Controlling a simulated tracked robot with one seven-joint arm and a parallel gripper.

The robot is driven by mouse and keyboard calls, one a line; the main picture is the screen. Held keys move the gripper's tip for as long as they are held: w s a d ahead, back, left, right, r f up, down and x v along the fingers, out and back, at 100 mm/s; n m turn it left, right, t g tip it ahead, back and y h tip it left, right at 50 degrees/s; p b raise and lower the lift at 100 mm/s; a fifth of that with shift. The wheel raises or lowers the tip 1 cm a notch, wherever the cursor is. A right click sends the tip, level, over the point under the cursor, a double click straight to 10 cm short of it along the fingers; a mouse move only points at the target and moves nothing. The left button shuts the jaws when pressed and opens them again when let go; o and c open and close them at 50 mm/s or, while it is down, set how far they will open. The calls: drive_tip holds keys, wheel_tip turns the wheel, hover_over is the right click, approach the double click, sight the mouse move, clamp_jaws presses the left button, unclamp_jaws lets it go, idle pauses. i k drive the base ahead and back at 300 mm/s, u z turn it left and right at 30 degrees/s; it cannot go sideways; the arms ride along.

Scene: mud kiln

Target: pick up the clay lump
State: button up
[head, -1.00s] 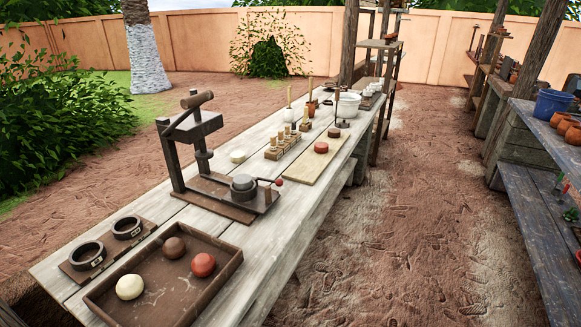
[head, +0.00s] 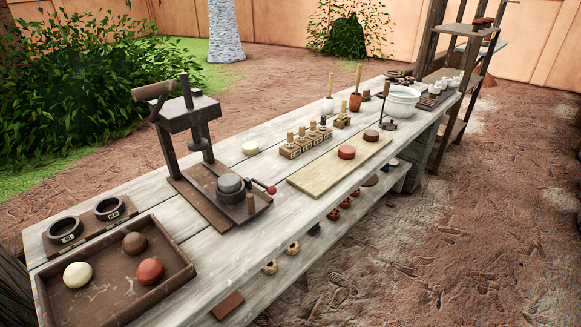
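Three round clay lumps lie apart in a shallow brown wooden tray (head: 180,278) at the near left end of the long table in the head view. One is a cream lump (head: 78,274), one a dark brown lump (head: 135,243), and one a red-brown lump (head: 150,271). The task does not say which of them is meant. My gripper is not in view.
A wooden lever press (head: 215,150) stands on the table just past the tray. Two dark rings (head: 65,230) sit on a board behind the tray. Farther along are a pale board (head: 330,170) with two discs, a stamp rack (head: 305,143) and a white basin (head: 402,101). Bare ground (head: 450,240) lies right of the table.

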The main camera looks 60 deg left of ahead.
sight(230, 183)
drive_tip(key=z, duration=0.45)
drive_tip(key=i, duration=0.2)
drive_tip(key=u, duration=3.05)
drive_tip(key=i, duration=1)
drive_tip(key=z, duration=0.2)
drive_tip(key=k, duration=0.9)
drive_tip(key=u, duration=0.15)
drive_tip(key=i, duration=0.5)
drive_tip(key=u, duration=0.05)
